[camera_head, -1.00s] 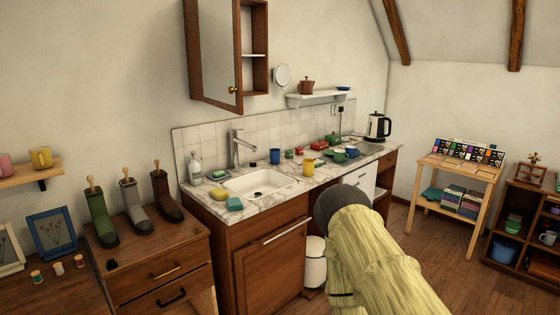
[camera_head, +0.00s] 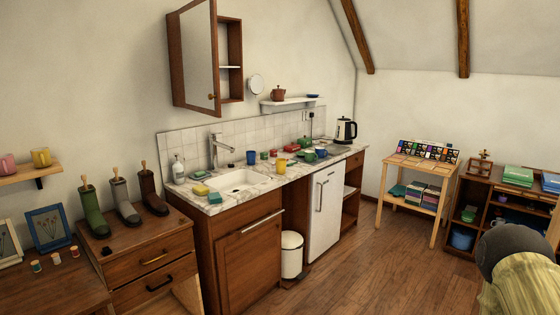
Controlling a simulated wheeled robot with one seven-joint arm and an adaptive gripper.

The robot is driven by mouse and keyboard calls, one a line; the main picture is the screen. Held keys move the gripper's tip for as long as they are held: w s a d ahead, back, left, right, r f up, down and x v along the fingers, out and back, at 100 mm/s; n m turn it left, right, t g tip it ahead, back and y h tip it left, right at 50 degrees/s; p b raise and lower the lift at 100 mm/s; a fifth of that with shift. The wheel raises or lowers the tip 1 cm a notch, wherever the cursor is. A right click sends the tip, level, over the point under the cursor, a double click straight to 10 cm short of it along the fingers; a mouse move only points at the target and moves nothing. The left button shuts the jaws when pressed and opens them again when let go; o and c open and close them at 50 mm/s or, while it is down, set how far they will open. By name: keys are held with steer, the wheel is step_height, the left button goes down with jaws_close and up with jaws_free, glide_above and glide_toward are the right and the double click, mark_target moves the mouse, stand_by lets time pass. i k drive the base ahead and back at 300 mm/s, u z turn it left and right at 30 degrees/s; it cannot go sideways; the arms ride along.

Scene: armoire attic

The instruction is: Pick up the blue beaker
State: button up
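A blue beaker (camera_head: 252,157) stands upright on the marble counter (camera_head: 214,209), behind the right side of the sink. A yellow mug (camera_head: 281,166) stands to its right and a little nearer. Another small blue item, perhaps a cup (camera_head: 322,153), sits farther right beside a green cup (camera_head: 310,155). My arm, in a yellow-green cover with a dark rounded part, shows at the lower right, well away from the counter. My gripper is not in view.
The sink (camera_head: 240,180) and faucet (camera_head: 221,148) are left of the beaker; sponges lie at the front. An open cabinet door (camera_head: 194,58) hangs above. A white bin (camera_head: 291,255) stands below the counter. The wooden floor (camera_head: 370,265) in front is clear.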

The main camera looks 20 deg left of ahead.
mark_target(251, 155)
steer(key=z, duration=0.25)
steer(key=i, duration=2.3)
steer(key=u, duration=0.9)
